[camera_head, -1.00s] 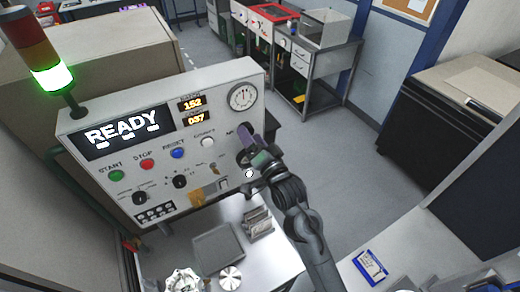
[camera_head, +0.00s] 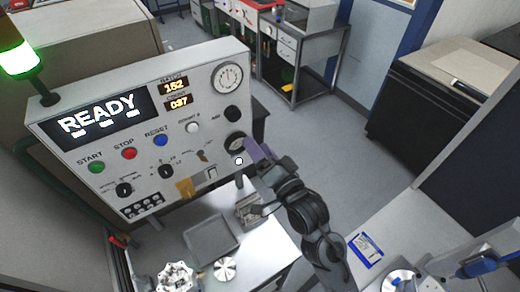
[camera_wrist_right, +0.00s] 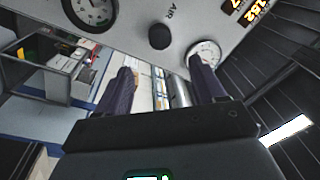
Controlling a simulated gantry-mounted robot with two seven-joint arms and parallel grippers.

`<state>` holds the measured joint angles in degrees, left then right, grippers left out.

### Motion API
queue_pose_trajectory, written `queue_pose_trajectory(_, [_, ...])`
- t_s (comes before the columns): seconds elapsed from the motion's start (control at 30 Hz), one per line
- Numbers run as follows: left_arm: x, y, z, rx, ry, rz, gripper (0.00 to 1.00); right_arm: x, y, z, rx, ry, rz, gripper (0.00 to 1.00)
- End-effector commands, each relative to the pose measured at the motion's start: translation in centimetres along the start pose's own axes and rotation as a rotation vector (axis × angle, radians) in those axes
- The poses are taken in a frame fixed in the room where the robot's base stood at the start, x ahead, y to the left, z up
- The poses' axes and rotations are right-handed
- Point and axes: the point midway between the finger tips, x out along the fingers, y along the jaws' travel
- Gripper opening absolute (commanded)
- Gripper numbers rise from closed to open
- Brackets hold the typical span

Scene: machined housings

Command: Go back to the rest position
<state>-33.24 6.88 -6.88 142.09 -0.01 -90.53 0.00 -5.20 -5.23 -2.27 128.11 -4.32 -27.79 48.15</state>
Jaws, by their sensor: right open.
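My right gripper (camera_head: 256,157) is in front of the lower right edge of the white control panel (camera_head: 205,75). Its purple-grey fingers are apart with nothing visible between them. In the right wrist view, the open fingers (camera_wrist_right: 162,85) point toward the panel, with a black knob (camera_wrist_right: 162,37) marked AIR beyond them. The panel's screen (camera_head: 98,115) reads READY. My left gripper is not in view.
Below the gripper, a metal table holds a grey tray (camera_head: 211,239), a metal holder (camera_head: 249,210) and round machined parts (camera_head: 225,269). A signal tower glows green (camera_head: 20,60) at left. Open floor (camera_head: 330,140) lies right of the panel.

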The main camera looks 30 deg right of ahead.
Motion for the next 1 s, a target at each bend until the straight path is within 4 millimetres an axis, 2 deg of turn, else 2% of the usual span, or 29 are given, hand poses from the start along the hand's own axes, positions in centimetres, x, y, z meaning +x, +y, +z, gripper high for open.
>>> queue_pose_trajectory(0.37, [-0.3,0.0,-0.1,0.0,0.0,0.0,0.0,-0.3,0.5,0.4,0.0,-0.013,0.016,0.69])
queue_pose_trajectory(0.53, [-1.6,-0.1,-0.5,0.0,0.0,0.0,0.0,-2.8,2.9,2.6,-0.022,-0.084,0.082,0.69])
queue_pose_trajectory(0.67, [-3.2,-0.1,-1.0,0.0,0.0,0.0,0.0,-7.1,5.4,5.1,-0.077,-0.217,0.199,0.69])
queue_pose_trajectory(0.8, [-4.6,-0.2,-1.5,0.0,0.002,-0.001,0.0,-14.1,9.1,8.5,-0.277,-0.497,0.405,0.69])
queue_pose_trajectory(0.9, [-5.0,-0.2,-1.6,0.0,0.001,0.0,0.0,-18.8,10.8,9.9,-0.433,-0.709,0.506,0.69])
queue_pose_trajectory(1.0, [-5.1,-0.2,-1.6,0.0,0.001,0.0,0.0,-22.4,11.8,10.5,-0.566,-0.9,0.563,0.69])
